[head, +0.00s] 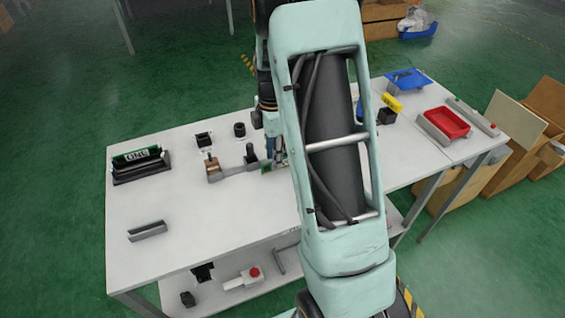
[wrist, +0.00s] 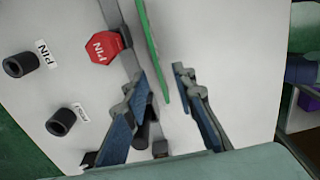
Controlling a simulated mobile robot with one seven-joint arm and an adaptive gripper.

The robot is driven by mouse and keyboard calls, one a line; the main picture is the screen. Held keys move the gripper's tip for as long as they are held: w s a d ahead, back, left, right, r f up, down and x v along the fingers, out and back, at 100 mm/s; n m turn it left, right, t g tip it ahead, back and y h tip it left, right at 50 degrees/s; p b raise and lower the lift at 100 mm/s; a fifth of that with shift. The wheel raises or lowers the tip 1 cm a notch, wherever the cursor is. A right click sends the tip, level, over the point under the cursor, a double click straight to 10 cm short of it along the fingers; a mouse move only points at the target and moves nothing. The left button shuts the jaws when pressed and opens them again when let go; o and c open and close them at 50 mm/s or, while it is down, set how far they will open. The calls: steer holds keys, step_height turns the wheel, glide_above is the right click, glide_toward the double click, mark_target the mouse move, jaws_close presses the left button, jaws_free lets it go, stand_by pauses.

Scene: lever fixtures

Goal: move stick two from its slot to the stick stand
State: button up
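A narrow green stick (wrist: 151,45), seen edge-on, runs between my fingers in the wrist view; no number on it is readable. In the head view a small green part (head: 266,167) shows beside my gripper, mostly hidden by my arm. My gripper (wrist: 160,84) is open, with one finger on each side of the green stick and a visible gap to each. A black holder (head: 125,179) at the left of the table carries a green stick marked ONE (head: 143,155). I cannot tell whether this holder is the stick stand.
A grey bracket (head: 147,231) lies front left. A red tray (head: 445,123) is at right. The table's left middle is clear.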

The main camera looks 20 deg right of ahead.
steer(key=shift+f, duration=1.35)
jaws_close()
steer(key=shift+r, duration=0.1)
